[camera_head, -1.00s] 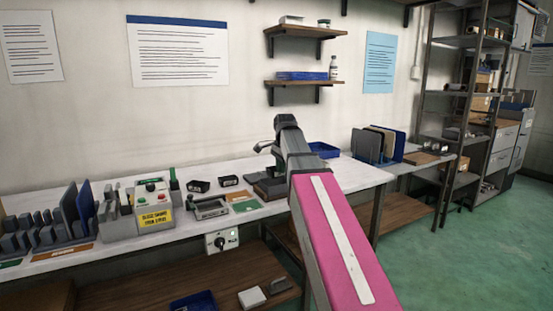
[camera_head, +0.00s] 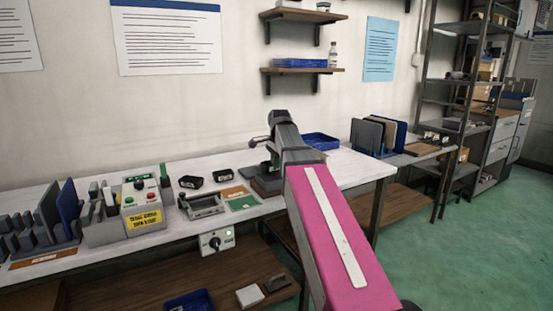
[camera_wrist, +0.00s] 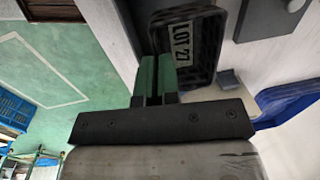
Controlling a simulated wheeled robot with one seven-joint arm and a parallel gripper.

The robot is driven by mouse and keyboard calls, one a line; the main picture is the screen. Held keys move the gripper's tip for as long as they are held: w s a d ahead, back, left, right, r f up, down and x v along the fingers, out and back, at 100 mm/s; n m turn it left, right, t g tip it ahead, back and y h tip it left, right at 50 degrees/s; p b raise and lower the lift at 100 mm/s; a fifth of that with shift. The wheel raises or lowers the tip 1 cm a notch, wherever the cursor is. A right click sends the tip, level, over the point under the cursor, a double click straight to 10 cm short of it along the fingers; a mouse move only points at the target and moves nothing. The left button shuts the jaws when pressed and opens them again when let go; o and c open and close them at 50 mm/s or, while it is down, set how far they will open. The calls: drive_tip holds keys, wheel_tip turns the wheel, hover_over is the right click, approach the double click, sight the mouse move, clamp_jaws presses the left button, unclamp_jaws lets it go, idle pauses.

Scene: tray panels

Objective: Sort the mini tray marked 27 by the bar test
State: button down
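In the wrist view the black mini tray (camera_wrist: 208,62) carries a pale label reading LOT 27 inside. My gripper (camera_wrist: 156,66) has green fingers close together at the tray's near left corner, with a thin dark strip between them that looks like the tray's wall. In the head view my arm hides the fingers and this tray. Two other black mini trays, a left one (camera_head: 190,182) and a right one (camera_head: 222,174), lie on the white bench. A grey open-framed fixture (camera_head: 203,207) stands in front of them.
A control box (camera_head: 141,207) with a yellow label stands left of the fixture. Orange and green cards (camera_head: 243,203) lie right of it. A blue bin (camera_head: 321,141) and upright panels (camera_head: 378,135) are at the right. Grey racks (camera_head: 30,236) fill the bench's left end.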

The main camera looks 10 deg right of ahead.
drive_tip(key=shift+f, duration=2.9)
drive_tip(key=c, duration=1.3)
unclamp_jaws()
drive_tip(key=shift+o, duration=0.2)
drive_tip(key=shift+r, duration=4)
drive_tip(key=shift+s, duration=0.1)
